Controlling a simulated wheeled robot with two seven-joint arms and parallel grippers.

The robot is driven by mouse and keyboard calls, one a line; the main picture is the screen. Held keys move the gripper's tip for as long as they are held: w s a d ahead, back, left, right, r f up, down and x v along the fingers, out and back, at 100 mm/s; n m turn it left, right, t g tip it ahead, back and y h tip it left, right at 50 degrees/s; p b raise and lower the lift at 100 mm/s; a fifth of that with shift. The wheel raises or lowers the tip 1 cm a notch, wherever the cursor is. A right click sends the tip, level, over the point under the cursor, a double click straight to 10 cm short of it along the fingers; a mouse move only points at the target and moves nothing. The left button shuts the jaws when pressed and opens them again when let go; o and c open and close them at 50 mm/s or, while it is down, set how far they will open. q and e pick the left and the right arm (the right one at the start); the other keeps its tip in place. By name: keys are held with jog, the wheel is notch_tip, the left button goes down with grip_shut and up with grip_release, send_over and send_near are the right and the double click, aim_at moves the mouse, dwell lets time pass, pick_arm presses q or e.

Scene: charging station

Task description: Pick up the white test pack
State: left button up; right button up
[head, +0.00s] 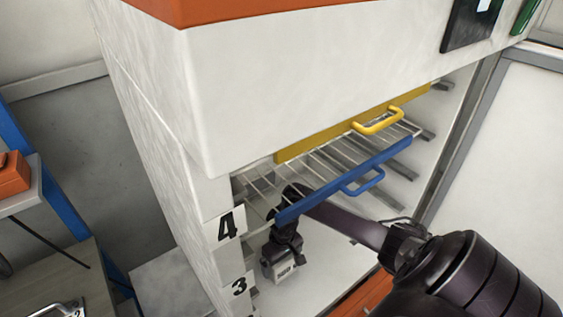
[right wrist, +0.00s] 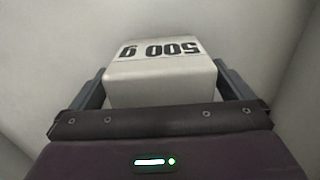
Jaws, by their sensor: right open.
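The white test pack (right wrist: 160,80) is a pale block with "500 g" printed on it, upside down in the right wrist view. In the head view the pack (head: 286,268) shows small and partly hidden, low inside the cabinet by label 3. My right gripper (right wrist: 160,90) is open, with one finger on each side of the pack. Whether the fingers touch it, I cannot tell. In the head view my right gripper (head: 281,258) points down at the pack, beneath the blue-handled rack. My left gripper is not in view.
A wire rack with a blue front (head: 340,182) sticks out just above my right arm. A yellow-handled rack (head: 352,126) is above it. The cabinet's white side wall (head: 165,130) stands close on the left. Rails line the right inner wall.

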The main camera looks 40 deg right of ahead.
notch_tip(320, 180, down, 2)
jog(key=shift+w+f, duration=0.1)
jog(key=shift+f, duration=0.15)
jog(key=shift+c, duration=0.9)
jog(key=c, duration=1.1)
jog(key=shift+r, duration=0.1)
jog(key=shift+d+r, duration=0.2)
jog(key=shift+r, duration=0.3)
jog(key=r, duration=0.4)
jog(key=d+r, duration=0.1)
jog(key=shift+r, duration=0.4)
jog(key=s+d+b, duration=0.2)
jog(key=d+b, duration=0.4)
jog(key=d, duration=1.2)
jog(key=shift+d, duration=0.3)
